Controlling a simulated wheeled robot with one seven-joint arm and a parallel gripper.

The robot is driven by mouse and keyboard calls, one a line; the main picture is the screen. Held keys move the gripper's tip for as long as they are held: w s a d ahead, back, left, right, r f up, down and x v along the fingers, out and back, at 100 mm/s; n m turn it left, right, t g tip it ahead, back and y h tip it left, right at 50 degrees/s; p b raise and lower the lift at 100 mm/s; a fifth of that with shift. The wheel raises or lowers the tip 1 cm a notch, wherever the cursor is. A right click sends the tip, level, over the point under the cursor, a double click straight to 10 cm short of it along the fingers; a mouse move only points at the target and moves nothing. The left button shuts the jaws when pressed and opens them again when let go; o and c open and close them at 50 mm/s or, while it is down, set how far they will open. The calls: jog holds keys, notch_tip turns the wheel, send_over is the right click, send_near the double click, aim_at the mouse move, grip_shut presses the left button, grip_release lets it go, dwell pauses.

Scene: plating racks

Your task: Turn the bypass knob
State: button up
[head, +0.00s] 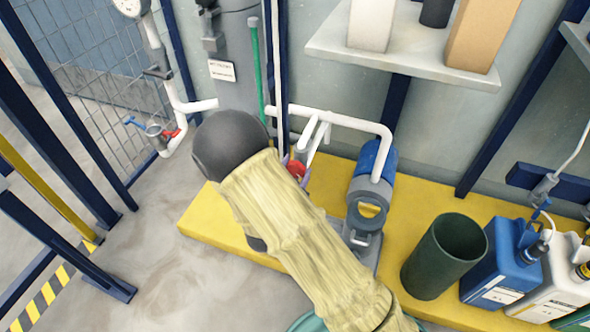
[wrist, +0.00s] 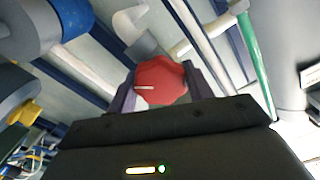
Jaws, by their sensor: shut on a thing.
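The bypass knob is a red, many-sided knob with a white pointer line (wrist: 163,83), at the end of a pale pipe fitting in the wrist view. My gripper (wrist: 160,92) has its two purple fingers on either side of the knob, shut on it. The pointer line lies roughly level, towards the left of the knob's face. In the head view only part of the red knob (head: 297,169) shows beside a purple finger; my sleeved arm hides the rest.
A blue and grey pump (head: 374,175) stands right of the knob on a yellow platform (head: 212,215). A dark green bin (head: 440,262) and a blue jug (head: 500,262) stand farther right. White pipes and a green pipe (head: 256,70) run close by. A shelf (head: 410,55) juts out above.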

jog(key=o, duration=1)
jog(key=shift+s, duration=0.1)
jog(key=p+v, duration=0.6)
jog(key=v, duration=1.1)
jog(key=shift+s+a, duration=0.1)
jog(key=shift+s, duration=0.1)
